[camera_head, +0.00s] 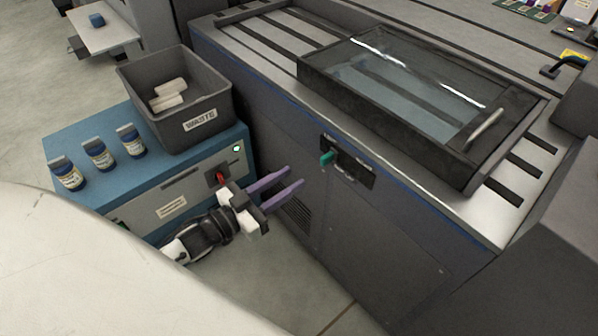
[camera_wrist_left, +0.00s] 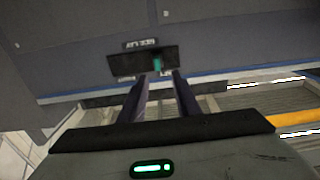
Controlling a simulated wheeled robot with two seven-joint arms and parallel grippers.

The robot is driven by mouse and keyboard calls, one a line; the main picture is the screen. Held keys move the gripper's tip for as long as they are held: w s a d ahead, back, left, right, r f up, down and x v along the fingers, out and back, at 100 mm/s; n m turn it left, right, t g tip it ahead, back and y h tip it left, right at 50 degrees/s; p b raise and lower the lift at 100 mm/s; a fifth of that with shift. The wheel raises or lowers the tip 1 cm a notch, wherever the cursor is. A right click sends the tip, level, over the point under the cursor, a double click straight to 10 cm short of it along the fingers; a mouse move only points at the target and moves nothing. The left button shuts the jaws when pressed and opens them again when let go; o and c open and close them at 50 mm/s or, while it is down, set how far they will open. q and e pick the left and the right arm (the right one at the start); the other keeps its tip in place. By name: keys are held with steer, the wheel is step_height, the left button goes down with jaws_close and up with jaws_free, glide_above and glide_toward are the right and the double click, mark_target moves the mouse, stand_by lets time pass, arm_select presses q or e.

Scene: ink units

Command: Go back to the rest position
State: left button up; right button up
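My left gripper (camera_head: 285,189) has two purple fingers, which are apart with nothing between them. It is in front of the dark machine cabinet (camera_head: 390,240), beside the blue cabinet (camera_head: 225,158). In the left wrist view the fingers (camera_wrist_left: 159,80) point toward a black panel (camera_wrist_left: 125,63) with a green switch handle (camera_wrist_left: 157,63). The same green handle (camera_head: 327,157) shows in the head view, apart from the fingertips. My right gripper is in neither view.
A grey waste bin (camera_head: 204,121) holding pale pieces stands on the blue cabinet, beside several blue bottles (camera_head: 101,155). A red switch (camera_head: 219,177) is close to my left gripper. A glass-lidded frame (camera_head: 410,95) lies on the machine. Some floor (camera_head: 315,300) is clear.

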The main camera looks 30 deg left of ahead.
arm_select(q)
steer(key=shift+s, duration=0.2)
stand_by(0.4)
steer(key=s+d+f+n+g+y, duration=0.1)
steer(key=s+d+f+g, duration=0.3)
steer(key=s, duration=0.4)
steer(key=s+d+f+g+y+p, duration=0.1)
steer(key=s+d+f+g+y, duration=0.1)
steer(key=s+d+f+g, duration=0.2)
steer(key=s+d+f, duration=0.3)
steer(key=s, duration=0.2)
steer(key=shift+s+d+f+n+y, duration=0.25)
steer(key=shift+n+y, duration=0.05)
steer(key=shift+n, duration=0.1)
stand_by(1.7)
